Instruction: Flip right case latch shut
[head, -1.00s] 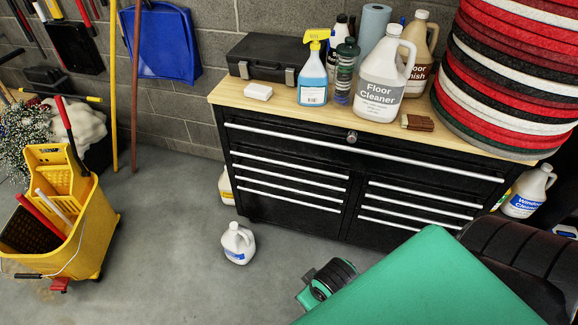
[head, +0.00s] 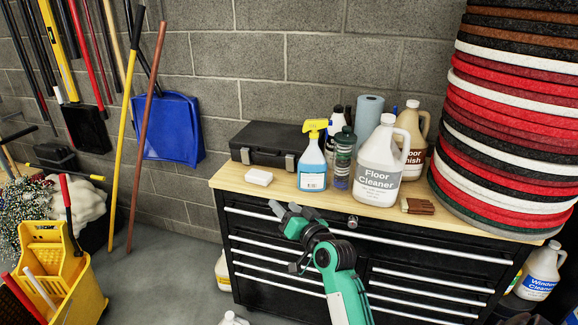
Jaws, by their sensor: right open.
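A black case (head: 270,140) lies with its lid down at the back left of the wooden cabinet top, against the block wall. Its left latch (head: 245,156) and right latch (head: 290,162) are small grey pieces on the front face. The right latch is partly beside the spray bottle; whether it is flipped up or down is too small to tell. My right gripper (head: 285,209) is open and empty, in front of the cabinet's top edge, below and nearer than the right latch and apart from it. My left gripper is out of view.
A spray bottle (head: 312,165) stands just right of the right latch. A white block (head: 259,177) lies in front of the case. A Floor Cleaner jug (head: 378,170), other bottles, a brown block (head: 418,206) and a tall stack of pads (head: 515,110) fill the right side.

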